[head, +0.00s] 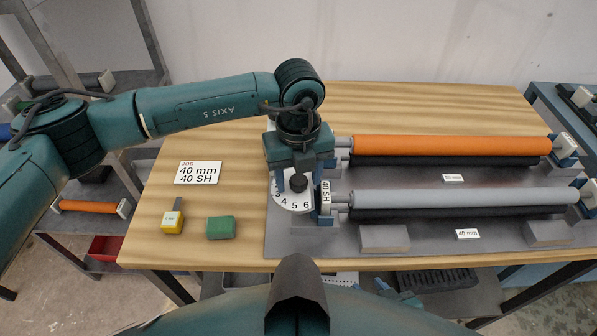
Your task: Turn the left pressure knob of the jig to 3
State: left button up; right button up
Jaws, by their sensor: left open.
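The left pressure knob (298,183) is a dark knob on a white numbered dial (289,203) at the left end of the jig (350,236). The numbers 3, 4, 5 and 6 show along the dial's near edge; the rest of the dial is hidden by my gripper. My left gripper (298,178) points down over the dial, with its fingers open on either side of the knob. I cannot tell whether the fingers touch the knob or which number it points to. My right gripper is not in view.
Orange (450,146) and grey (460,198) rollers lie across the jig to the right. A job card (198,173) reading 40 mm, 40 SH, a yellow gauge (172,223) and a green block (221,227) are on the table left of it. A 40 SH tag (325,196) stands close beside the dial.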

jog(key=shift+f, duration=0.1)
pick_arm(q)
jog(key=c, duration=1)
pick_arm(e)
jog(key=shift+s+d+f, duration=0.15)
jog(key=shift+s+f, duration=0.05)
jog(key=shift+s, duration=0.1)
pick_arm(q)
jog(key=shift+f+b, duration=0.15)
jog(key=shift+b, duration=0.2)
pick_arm(e)
jog(key=shift+f, duration=0.2)
